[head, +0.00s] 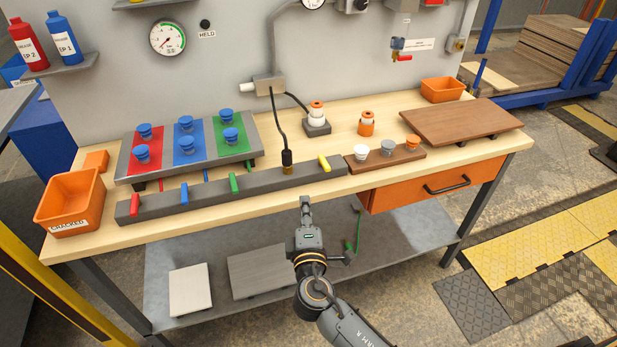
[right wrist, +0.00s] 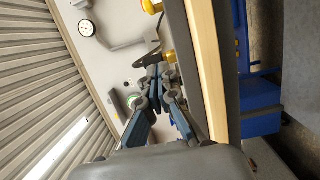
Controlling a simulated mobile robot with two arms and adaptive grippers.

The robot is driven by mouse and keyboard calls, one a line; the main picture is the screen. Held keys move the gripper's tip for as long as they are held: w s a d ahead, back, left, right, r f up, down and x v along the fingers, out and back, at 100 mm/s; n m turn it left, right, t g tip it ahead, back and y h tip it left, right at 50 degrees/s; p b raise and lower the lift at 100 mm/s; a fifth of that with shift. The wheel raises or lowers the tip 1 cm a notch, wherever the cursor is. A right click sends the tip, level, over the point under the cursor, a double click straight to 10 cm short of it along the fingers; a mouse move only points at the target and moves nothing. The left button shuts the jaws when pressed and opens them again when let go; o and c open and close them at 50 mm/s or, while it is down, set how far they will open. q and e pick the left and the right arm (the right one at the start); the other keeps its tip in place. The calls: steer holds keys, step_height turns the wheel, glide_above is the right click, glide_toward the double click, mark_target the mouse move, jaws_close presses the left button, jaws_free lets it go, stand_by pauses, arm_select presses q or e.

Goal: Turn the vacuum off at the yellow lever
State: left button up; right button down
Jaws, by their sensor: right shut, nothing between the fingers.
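The yellow lever (head: 324,163) sits on top near the right end of the long grey manifold bar (head: 215,196), tilted to the upper left in the head view. My right gripper (head: 305,202) is shut and empty. In the head view it shows just below the yellow lever, in front of the table's front edge, apart from the lever. In the right wrist view the closed fingers (right wrist: 160,72) point toward a yellow part just beyond the tips; I cannot tell whether it is the lever. My left gripper is not in view.
Red (head: 135,204), blue (head: 184,194) and green (head: 234,183) levers stand along the same bar. A small wooden rack (head: 385,163) with several cups is close on the right.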

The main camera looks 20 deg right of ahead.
mark_target(324, 163)
steer(key=shift+w+d, duration=0.1)
steer(key=p+x, duration=0.1)
steer(key=x, duration=0.9)
steer(key=shift+p, duration=0.4)
steer(key=d+p, duration=0.1)
steer(key=d, duration=0.2)
steer(key=shift+d, duration=0.15)
steer(key=shift+d+p, duration=0.3)
steer(key=shift+d, duration=0.05)
steer(key=shift+d+f+n+y+b, duration=0.1)
steer(key=shift+d+n+y+b, duration=0.2)
steer(key=shift+n+y+b, duration=0.5)
